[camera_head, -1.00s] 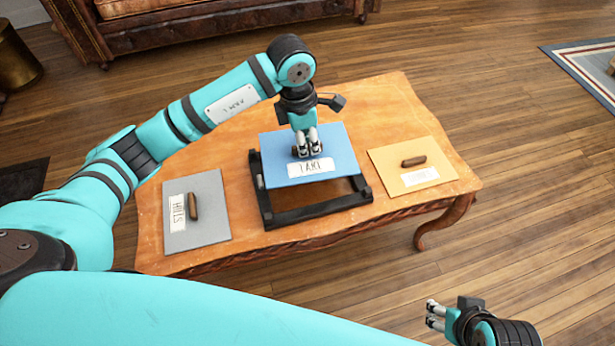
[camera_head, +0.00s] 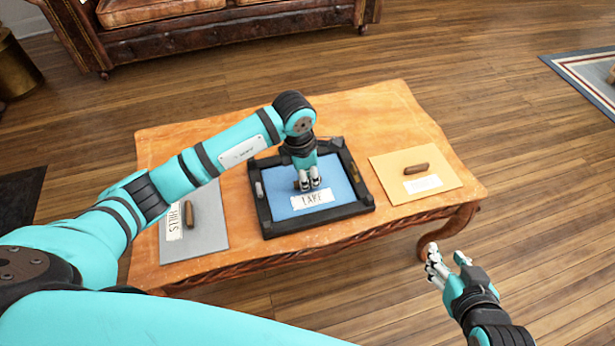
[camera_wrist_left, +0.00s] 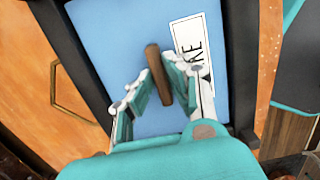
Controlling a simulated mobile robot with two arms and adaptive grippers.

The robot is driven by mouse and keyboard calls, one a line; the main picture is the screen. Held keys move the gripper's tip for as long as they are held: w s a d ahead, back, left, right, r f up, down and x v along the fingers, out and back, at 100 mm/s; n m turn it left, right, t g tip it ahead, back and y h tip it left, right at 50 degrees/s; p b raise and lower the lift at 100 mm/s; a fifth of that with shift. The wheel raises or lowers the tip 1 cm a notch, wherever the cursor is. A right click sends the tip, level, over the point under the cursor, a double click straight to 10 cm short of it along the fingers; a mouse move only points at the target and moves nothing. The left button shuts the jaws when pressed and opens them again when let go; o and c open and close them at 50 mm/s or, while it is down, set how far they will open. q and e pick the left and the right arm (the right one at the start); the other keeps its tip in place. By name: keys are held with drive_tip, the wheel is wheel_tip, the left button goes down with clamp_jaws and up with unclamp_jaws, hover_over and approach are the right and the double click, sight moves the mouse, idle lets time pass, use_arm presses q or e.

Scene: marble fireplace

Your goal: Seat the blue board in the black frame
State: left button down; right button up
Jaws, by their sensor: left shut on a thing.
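The blue board (camera_head: 335,182) with a LAKE label lies inside the rim of the black frame (camera_head: 365,188) on the table. Its edges look parallel to the frame's sides; I cannot tell if it is fully down. My left gripper (camera_head: 309,186) is shut on the board's brown handle, reaching down from above. The left wrist view shows the handle (camera_wrist_left: 158,75) between the fingers, with the blue surface (camera_wrist_left: 110,40) and frame side (camera_wrist_left: 75,55) around. My right gripper (camera_head: 436,268) hangs off the table's front right; its finger opening is unclear.
A grey HILLS board (camera_head: 205,235) with a brown handle lies left of the frame, partly behind my left arm. A yellow board (camera_head: 440,170) with a handle lies to the right. The wooden table (camera_head: 370,110) is bare at the back. A leather sofa (camera_head: 200,22) stands behind.

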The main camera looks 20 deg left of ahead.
drive_tip(key=shift+w+a+r, duration=0.1)
drive_tip(key=shift+w+r, duration=0.1)
use_arm(q)
drive_tip(key=c, duration=1.3)
unclamp_jaws()
